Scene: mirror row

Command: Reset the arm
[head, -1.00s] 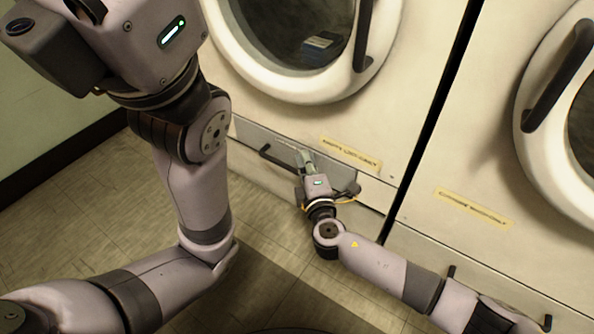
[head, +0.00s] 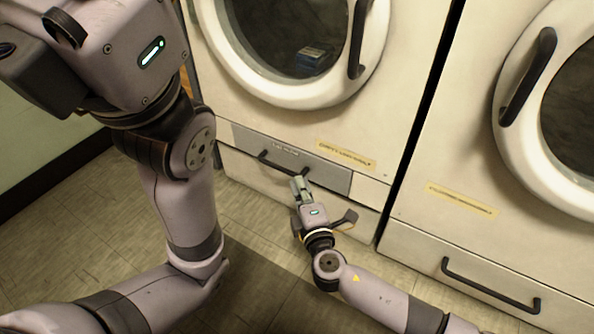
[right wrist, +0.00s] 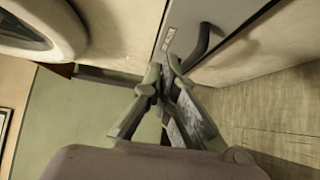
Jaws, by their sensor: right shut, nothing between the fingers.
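My right gripper (head: 299,183) is shut and empty. It is just in front of and below the right end of the black handle (head: 280,163) on the grey drawer front (head: 335,177) of the left machine. In the right wrist view its fingertips (right wrist: 166,68) meet beside the dark curved handle (right wrist: 203,45); I cannot tell whether they touch it. The drawer front looks flush with the machine. My left arm fills the left of the head view, with its gripper body (head: 125,60) raised close to the camera and its fingers out of frame.
The left machine has a round door (head: 375,60) with a small blue box (head: 310,58) seen through its glass. A second machine (head: 420,215) stands to the right, with a low black handle (head: 490,285). Bare tiled floor (head: 250,210) lies before them.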

